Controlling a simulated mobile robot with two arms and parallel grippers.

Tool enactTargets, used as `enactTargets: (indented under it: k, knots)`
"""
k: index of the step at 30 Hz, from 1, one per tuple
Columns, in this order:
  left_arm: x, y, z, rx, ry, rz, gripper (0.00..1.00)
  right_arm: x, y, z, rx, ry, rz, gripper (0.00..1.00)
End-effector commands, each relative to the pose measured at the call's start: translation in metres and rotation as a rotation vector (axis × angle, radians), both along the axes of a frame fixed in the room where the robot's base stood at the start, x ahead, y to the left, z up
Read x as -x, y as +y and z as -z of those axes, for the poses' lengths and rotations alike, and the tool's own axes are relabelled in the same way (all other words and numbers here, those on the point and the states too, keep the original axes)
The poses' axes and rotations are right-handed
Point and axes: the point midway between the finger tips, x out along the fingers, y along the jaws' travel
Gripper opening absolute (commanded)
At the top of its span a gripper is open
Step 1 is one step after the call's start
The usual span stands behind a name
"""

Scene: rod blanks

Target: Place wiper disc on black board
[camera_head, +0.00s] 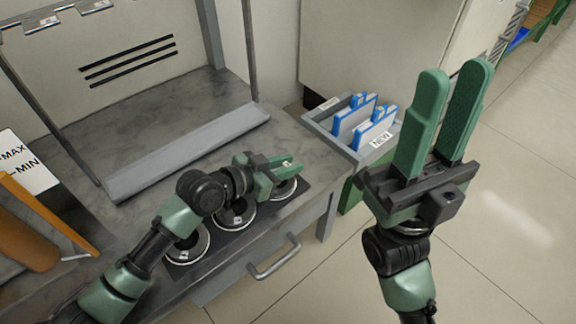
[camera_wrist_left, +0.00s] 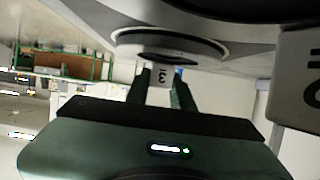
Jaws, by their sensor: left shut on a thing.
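The black board (camera_head: 264,208) lies along the front of the grey bench with three round discs in a row on or just over it. My left gripper (camera_head: 291,169) is shut on the wiper disc (camera_head: 285,190) at the board's right end. In the left wrist view, the fingers (camera_wrist_left: 163,88) close on a tab marked 3 under the pale-rimmed disc (camera_wrist_left: 168,46). I cannot tell whether this disc touches the board. The middle disc (camera_head: 237,217) and left disc (camera_head: 188,246) are partly hidden by my left arm. My right gripper (camera_head: 453,72) is open and empty, pointing up.
A grey bin (camera_head: 335,139) marked NEW holds blue-and-white items right of the bench. A drawer handle (camera_head: 274,260) projects below the board. An orange object (camera_head: 28,232) stands at the left. The floor at right is clear.

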Motion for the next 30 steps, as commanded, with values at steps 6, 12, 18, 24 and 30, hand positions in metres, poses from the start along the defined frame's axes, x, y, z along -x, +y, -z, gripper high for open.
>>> enactTargets:
  k: [6, 12, 18, 24, 30]
  knots:
    - [0.000, 0.000, 0.003, 0.001, -0.001, 0.000, 0.00, 0.000, 0.000, 0.000, 0.000, -0.003, 0.000, 0.32]
    - [0.000, 0.000, 0.002, 0.000, 0.000, 0.000, 0.45, 0.000, 0.000, 0.000, 0.001, -0.003, 0.000, 0.32]
    - [0.000, 0.000, 0.001, 0.000, 0.000, 0.000, 0.45, 0.000, 0.000, -0.001, 0.000, -0.003, 0.000, 0.32]
    - [0.010, 0.015, -0.010, -0.003, 0.000, -0.001, 0.45, 0.001, -0.001, -0.004, -0.003, 0.015, -0.001, 0.32]
    - [0.034, 0.048, -0.028, -0.005, 0.000, 0.000, 0.45, 0.004, -0.002, 0.007, -0.006, 0.081, -0.004, 0.32]
